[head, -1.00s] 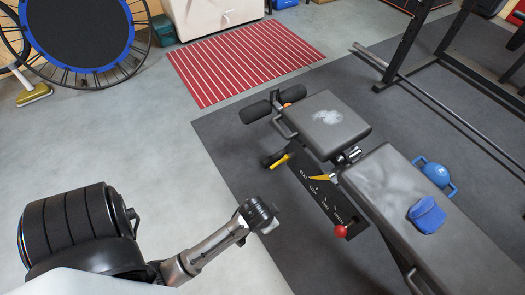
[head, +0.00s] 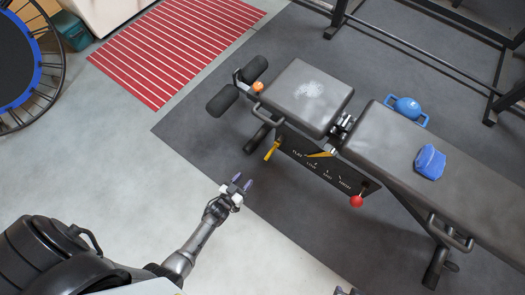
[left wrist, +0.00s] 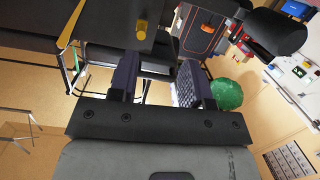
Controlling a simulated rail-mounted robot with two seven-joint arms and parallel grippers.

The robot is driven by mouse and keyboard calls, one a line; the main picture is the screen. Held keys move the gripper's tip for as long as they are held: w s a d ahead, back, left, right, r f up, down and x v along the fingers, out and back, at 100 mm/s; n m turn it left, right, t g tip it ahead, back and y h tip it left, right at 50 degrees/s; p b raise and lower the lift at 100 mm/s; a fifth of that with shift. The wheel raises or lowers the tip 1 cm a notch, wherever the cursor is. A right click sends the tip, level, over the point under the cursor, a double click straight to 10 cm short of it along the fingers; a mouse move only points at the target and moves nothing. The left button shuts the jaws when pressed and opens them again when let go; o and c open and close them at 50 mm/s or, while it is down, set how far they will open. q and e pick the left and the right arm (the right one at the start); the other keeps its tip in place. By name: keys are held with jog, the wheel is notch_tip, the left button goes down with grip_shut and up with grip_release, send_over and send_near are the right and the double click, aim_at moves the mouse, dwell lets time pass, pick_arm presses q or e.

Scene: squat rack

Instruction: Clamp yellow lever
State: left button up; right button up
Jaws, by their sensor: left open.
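The yellow lever (head: 272,150) sticks out from the near side of the bench's black side panel (head: 325,165), at its left end. In the left wrist view the yellow lever (left wrist: 142,29) shows end-on, above the space between the fingers. My left gripper (head: 240,183) is open and empty, below and left of the lever and apart from it. Its two dark fingers (left wrist: 155,78) also show in the left wrist view. A flat yellow pointer (head: 320,154) lies on the panel by the printed settings; it also shows in the left wrist view (left wrist: 72,25).
The padded bench (head: 440,165) stands on a dark mat (head: 205,125). A red knob (head: 356,201) sticks out right of the lever. Foam rollers (head: 222,100) project at the left end. Floor around my gripper is clear.

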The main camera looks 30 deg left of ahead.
aim_at(268, 155)
pick_arm(q)
jog(key=shift+n+t+h, duration=0.3)
jog(key=shift+t+h, duration=0.2)
jog(key=shift+t, duration=0.3)
jog(key=w+d+b, duration=0.1)
jog(key=w+b, duration=0.1)
jog(key=w, duration=0.2)
jog(key=w+r+b, duration=0.1)
jog(key=w+b, duration=0.1)
jog(key=w, duration=0.2)
jog(key=w+d+r+b, duration=0.1)
jog(key=w+b, duration=0.1)
jog(key=w, duration=0.2)
jog(key=shift+w+d, duration=0.25)
jog(key=shift+d, duration=0.1)
jog(key=shift+w+r, duration=0.1)
jog(key=shift+w, duration=0.45)
jog(key=shift+w+d, duration=0.1)
jog(key=shift+d, duration=0.05)
pick_arm(e)
notch_tip(268, 155, down, 6)
jog(key=shift+d+f, duration=0.15)
jog(key=shift+d, duration=0.25)
pick_arm(q)
jog(key=shift+c, duration=0.2)
pick_arm(e)
jog(key=shift+s, duration=0.1)
